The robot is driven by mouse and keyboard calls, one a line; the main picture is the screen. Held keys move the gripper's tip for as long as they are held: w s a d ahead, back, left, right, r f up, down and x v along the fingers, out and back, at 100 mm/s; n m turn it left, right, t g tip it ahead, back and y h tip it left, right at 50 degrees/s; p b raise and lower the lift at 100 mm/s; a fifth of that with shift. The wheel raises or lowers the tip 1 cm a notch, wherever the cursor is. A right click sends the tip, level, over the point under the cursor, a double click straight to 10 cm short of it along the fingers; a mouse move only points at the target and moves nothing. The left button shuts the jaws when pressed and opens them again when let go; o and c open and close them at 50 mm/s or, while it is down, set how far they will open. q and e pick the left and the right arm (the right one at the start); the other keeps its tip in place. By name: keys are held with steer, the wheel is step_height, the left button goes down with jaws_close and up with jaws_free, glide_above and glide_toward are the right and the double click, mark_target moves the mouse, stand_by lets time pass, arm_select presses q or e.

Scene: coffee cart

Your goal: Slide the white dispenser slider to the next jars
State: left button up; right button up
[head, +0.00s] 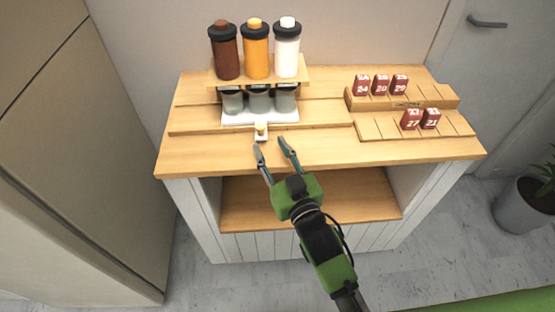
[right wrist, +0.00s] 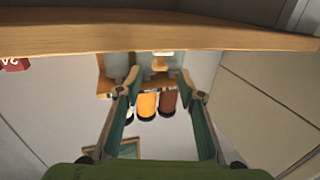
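The white dispenser slider (head: 262,119) lies on the cart top under the dispenser shelf (head: 306,72), with a small wooden knob (head: 261,131) on a white tab at its front. Three grey jars (head: 259,101) stand on the slider beneath brown (head: 226,52), orange (head: 257,50) and white (head: 287,50) dispenser bottles. My right gripper (head: 271,143) is open and empty, just in front of the knob, fingers pointing at it. In the right wrist view, upside down, the knob (right wrist: 162,63) shows between the fingertips, apart from them. My left gripper is not in view.
Two wooden racks, an upper one (head: 437,98) and a lower one (head: 385,129), hold several red numbered blocks at the right. The cart's front edge (head: 340,164) runs below the gripper. A tall cabinet (head: 80,170) stands at the left and a potted plant (head: 524,208) at the right.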

steer(key=shift+v, duration=2.2)
